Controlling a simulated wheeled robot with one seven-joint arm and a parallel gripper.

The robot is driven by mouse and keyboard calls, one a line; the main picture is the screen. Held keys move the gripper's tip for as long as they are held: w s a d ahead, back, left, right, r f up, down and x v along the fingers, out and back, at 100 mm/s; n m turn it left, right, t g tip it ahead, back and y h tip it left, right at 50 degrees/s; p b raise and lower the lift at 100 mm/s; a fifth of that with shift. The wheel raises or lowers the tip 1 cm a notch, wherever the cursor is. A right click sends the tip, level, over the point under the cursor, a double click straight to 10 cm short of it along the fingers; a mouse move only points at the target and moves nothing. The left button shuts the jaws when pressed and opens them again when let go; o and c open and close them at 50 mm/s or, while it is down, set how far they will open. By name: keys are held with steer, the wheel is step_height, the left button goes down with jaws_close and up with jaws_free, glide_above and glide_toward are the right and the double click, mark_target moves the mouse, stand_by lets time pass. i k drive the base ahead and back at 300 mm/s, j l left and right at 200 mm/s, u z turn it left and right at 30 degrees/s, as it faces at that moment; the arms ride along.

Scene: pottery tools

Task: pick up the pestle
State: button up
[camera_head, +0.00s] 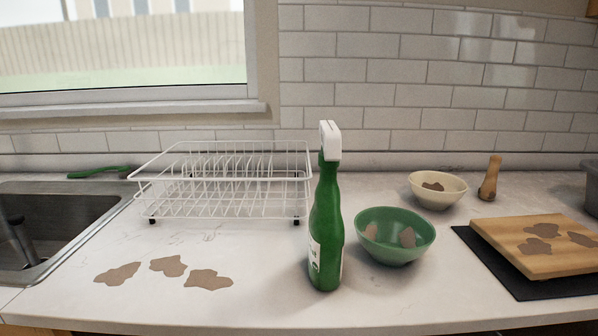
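The pestle (490,178) is light brown wood and stands upright near the back of the counter at the right. It is just right of a cream bowl (437,190) and apart from it. Its thinner, rounded end points up and its wider end rests on the counter. Nothing covers it. My gripper is not in the head view.
A green bowl (395,236) and a green bottle with a white top (326,215) stand in front. A cutting board (532,262) lies on a black mat (487,263) at right. A white dish rack (228,182) and sink (45,225) are left. The front left counter holds flat brown pieces (167,266).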

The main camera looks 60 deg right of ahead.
mark_target(487, 192)
steer(key=k+l, duration=0.55)
steer(key=k, duration=0.2)
steer(key=z, duration=0.05)
